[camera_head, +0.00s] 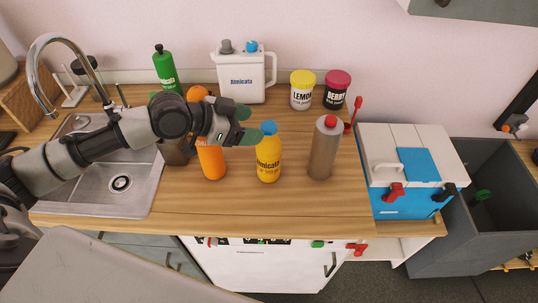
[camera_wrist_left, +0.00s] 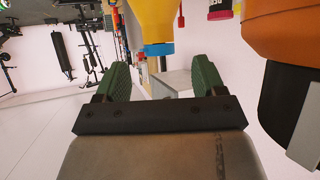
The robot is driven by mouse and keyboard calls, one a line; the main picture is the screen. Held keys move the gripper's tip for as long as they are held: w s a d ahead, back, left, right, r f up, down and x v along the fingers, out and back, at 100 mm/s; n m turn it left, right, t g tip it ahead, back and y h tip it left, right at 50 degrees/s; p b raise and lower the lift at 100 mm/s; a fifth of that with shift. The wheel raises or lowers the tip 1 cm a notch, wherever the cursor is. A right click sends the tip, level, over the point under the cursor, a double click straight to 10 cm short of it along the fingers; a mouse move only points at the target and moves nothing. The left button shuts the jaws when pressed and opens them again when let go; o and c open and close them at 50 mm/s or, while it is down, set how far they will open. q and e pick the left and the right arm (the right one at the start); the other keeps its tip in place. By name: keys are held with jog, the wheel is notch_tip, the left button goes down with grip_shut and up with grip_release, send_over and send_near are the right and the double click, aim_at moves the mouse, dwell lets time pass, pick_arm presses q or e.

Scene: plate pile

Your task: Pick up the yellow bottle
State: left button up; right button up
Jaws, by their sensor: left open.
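The yellow bottle (camera_head: 267,160) with a blue cap stands upright on the wooden counter, near its front. My left gripper (camera_head: 247,124) is open and empty, just left of the bottle's cap at about cap height. Its green fingertips point right, toward the bottle. In the left wrist view the green fingers (camera_wrist_left: 164,80) are spread apart. The yellow bottle (camera_wrist_left: 155,20) shows there beyond the fingertips, with its blue cap toward the gap. I cannot tell whether a finger touches the cap. My right gripper is not in view.
An orange bottle (camera_head: 211,160) stands close left of the yellow bottle, under my left wrist. A grey red-capped bottle (camera_head: 323,150) stands to the right. A white jug (camera_head: 243,78), two jars and a green bottle (camera_head: 165,68) stand behind. The sink (camera_head: 120,182) is left.

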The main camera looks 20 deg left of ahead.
aim_at(264, 127)
pick_arm(q)
jog(key=shift+w+d+f+p, duration=0.25)
jog(key=shift+w+d+p, duration=0.1)
jog(key=shift+w+d, duration=0.1)
jog(key=p+x, duration=0.2)
jog(key=x, duration=0.2)
jog(key=shift+d+f, duration=0.2)
jog(key=shift+d, duration=0.05)
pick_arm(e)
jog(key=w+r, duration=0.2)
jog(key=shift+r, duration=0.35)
pick_arm(q)
jog(key=shift+a, duration=0.1)
jog(key=c, duration=0.4)
jog(key=shift+r, duration=0.1)
grip_shut()
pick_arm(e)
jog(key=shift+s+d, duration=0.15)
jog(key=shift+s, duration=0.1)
